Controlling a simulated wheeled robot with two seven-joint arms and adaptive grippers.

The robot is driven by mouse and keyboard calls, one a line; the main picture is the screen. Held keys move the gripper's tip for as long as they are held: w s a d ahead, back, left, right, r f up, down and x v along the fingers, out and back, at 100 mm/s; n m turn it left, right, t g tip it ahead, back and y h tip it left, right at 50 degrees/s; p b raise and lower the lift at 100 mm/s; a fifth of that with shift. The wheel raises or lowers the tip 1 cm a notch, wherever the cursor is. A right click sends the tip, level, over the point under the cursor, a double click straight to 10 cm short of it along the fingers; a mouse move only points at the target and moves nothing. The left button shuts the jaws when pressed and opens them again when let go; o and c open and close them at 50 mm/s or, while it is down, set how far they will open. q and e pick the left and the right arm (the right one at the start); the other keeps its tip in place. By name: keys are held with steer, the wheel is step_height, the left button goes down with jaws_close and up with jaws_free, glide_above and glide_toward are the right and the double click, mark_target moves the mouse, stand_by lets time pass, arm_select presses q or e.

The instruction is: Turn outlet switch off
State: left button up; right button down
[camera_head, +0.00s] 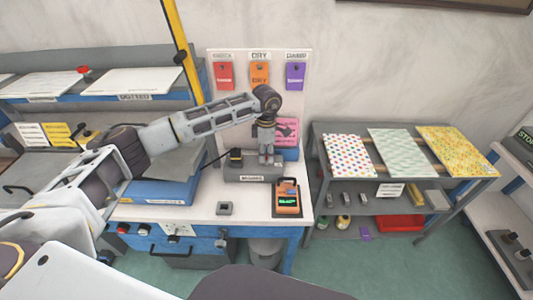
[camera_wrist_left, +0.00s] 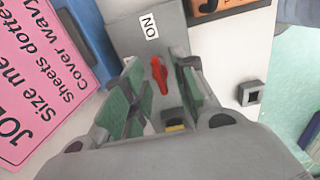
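The outlet is a grey box (camera_head: 240,170) on the white worktop in the head view. In the left wrist view the grey box (camera_wrist_left: 135,35) carries an "ON" label (camera_wrist_left: 150,26) and a red switch lever (camera_wrist_left: 159,75). My left gripper (camera_head: 266,158) points down at the box, its fingers over the right part of it. In the wrist view the left gripper (camera_wrist_left: 163,95) is open, with a green-padded finger on each side of the red lever. Gaps show between lever and pads. My right gripper is not in view.
An orange device with a green display (camera_head: 287,198) stands right of the box, and a small grey square block (camera_head: 224,208) lies in front. A pink job card (camera_wrist_left: 45,85) is close by. A shelf with patterned sheets (camera_head: 400,152) stands to the right.

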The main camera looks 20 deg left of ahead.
arm_select(q)
jaws_close()
